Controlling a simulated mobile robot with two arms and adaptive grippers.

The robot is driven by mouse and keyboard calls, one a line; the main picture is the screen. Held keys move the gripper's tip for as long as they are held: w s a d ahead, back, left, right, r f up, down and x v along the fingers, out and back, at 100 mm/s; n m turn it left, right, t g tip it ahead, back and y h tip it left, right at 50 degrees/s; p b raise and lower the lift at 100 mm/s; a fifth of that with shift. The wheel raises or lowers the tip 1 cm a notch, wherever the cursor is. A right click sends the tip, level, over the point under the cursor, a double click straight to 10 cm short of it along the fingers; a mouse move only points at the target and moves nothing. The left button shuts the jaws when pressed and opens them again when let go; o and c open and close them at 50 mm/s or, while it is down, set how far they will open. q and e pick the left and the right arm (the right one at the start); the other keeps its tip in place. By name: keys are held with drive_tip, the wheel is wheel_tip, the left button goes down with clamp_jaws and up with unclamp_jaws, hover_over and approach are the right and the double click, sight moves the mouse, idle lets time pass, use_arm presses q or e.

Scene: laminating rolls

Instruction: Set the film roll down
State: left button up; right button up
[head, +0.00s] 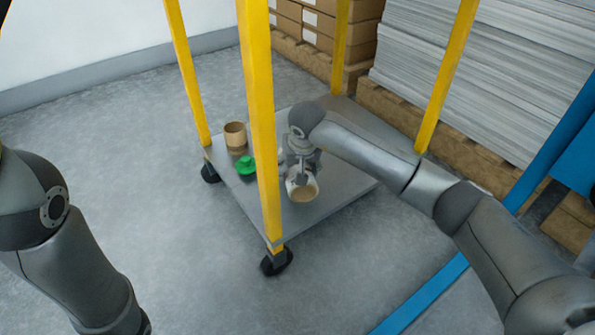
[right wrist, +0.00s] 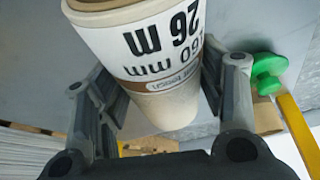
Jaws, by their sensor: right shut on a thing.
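The film roll (head: 302,190) is white with a tan core end, and shows just below my right gripper (head: 302,173) over the grey cart deck (head: 335,192). In the right wrist view the roll (right wrist: 160,50) fills the space between the two fingers, its black print reading "26 M" and "160 MM" upside down. My right gripper is shut on it. I cannot tell whether the roll touches the deck. My left arm shows at the left of the head view, but its gripper is out of view.
A brown cardboard roll (head: 235,137) and a green knobbed piece (head: 246,166) are on the deck's left side. Yellow posts (head: 262,120) rise at the cart's corners, one close left of my right gripper. Stacked sheets (head: 490,80) and boxes (head: 360,35) stand behind. The deck's front right is bare.

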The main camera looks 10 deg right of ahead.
drive_tip(key=shift+r, duration=0.15)
drive_tip(key=o, duration=0.7)
drive_tip(key=shift+f, duration=0.2)
drive_tip(key=o, duration=0.5)
drive_tip(key=shift+c, duration=0.2)
drive_tip(key=p+v, duration=0.7)
drive_tip(key=v, duration=0.4)
drive_tip(key=shift+w, duration=0.1)
drive_tip(key=shift+s+r+p, duration=0.3)
drive_tip(key=shift+s+r, duration=0.05)
drive_tip(key=shift+r, duration=0.3)
drive_tip(key=shift+s+f, duration=0.1)
